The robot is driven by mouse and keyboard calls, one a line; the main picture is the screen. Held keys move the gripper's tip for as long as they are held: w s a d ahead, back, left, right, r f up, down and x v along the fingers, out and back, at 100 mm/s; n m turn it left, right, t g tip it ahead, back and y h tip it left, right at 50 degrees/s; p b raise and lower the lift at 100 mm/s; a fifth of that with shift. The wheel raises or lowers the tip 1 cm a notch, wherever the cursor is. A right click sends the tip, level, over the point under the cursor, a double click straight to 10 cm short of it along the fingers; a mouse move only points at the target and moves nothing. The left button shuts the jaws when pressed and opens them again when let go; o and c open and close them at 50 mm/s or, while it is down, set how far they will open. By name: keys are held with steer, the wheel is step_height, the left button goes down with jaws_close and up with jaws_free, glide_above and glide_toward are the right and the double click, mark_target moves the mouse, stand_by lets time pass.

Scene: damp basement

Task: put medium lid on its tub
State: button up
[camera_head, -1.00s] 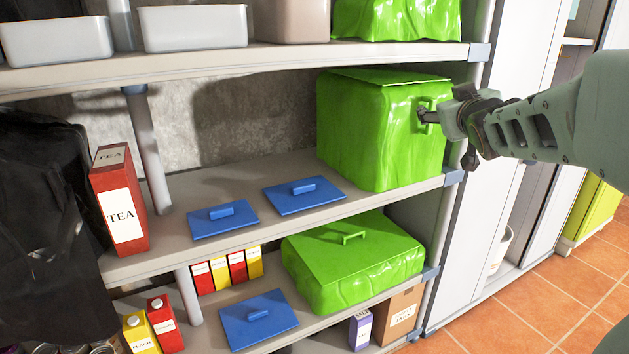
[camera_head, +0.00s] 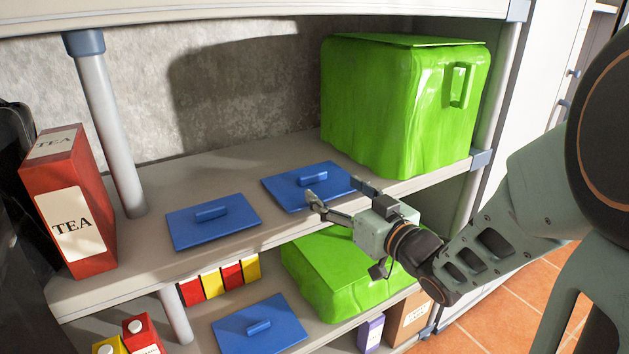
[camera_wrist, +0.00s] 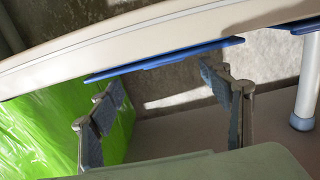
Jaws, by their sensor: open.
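Three flat blue lids with bar handles are in the head view. The left lid (camera_head: 185,232) and the right lid (camera_head: 280,187) lie side by side on the middle shelf. The third lid (camera_head: 235,337) lies on the lower shelf. I cannot tell which is the medium one. My gripper (camera_head: 337,192) is open and empty by the shelf's front edge, at the near right side of the right lid, whose edge it partly covers. In the wrist view, a blue lid (camera_wrist: 165,59) shows edge-on beyond the spread fingers (camera_wrist: 160,80).
A large green box (camera_head: 400,110) stands right of the lids, and another green box (camera_head: 330,275) sits below. A red tea box (camera_head: 70,205) and a shelf post (camera_head: 108,130) stand left. The middle shelf's front edge (camera_head: 150,272) is close to my gripper.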

mark_target(312, 173)
steer(key=x, duration=0.3)
steer(key=shift+w+a, duration=0.1)
steer(key=b+x, duration=0.1)
steer(key=x, duration=0.4)
steer(key=shift+a+r, duration=0.2)
steer(key=shift+a, duration=0.1)
steer(key=c, duration=1.3)
steer(key=shift+r, duration=0.15)
